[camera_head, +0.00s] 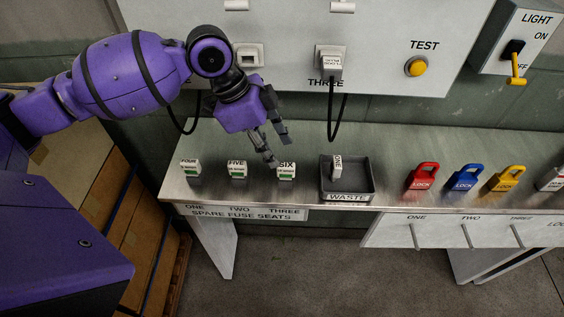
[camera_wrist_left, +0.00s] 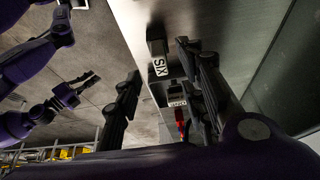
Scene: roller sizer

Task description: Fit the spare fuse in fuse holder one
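My left gripper (camera_head: 278,147) is open and empty above the spare fuse seats, close to fuse SIX (camera_head: 286,170). In the left wrist view, fuse SIX (camera_wrist_left: 158,66) shows between the spread fingers (camera_wrist_left: 160,58), apart from them as far as I can tell. Fuse FOUR (camera_head: 190,167) and fuse FIVE (camera_head: 237,168) stand in the other seats. Fuse ONE (camera_head: 337,165) lies in the waste tray (camera_head: 347,197). One wall holder (camera_head: 248,55) looks empty; another holds fuse THREE (camera_head: 331,63). My left arm hides part of the panel; I cannot see holder one. My right gripper (camera_wrist_left: 82,86) is small in the wrist view.
Red (camera_head: 421,181), blue (camera_head: 465,183) and yellow (camera_head: 505,182) locks stand on the bench right of the tray. A black cable (camera_head: 334,118) hangs below holder three. A test button (camera_head: 416,67) and a light switch (camera_head: 514,58) are on the wall.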

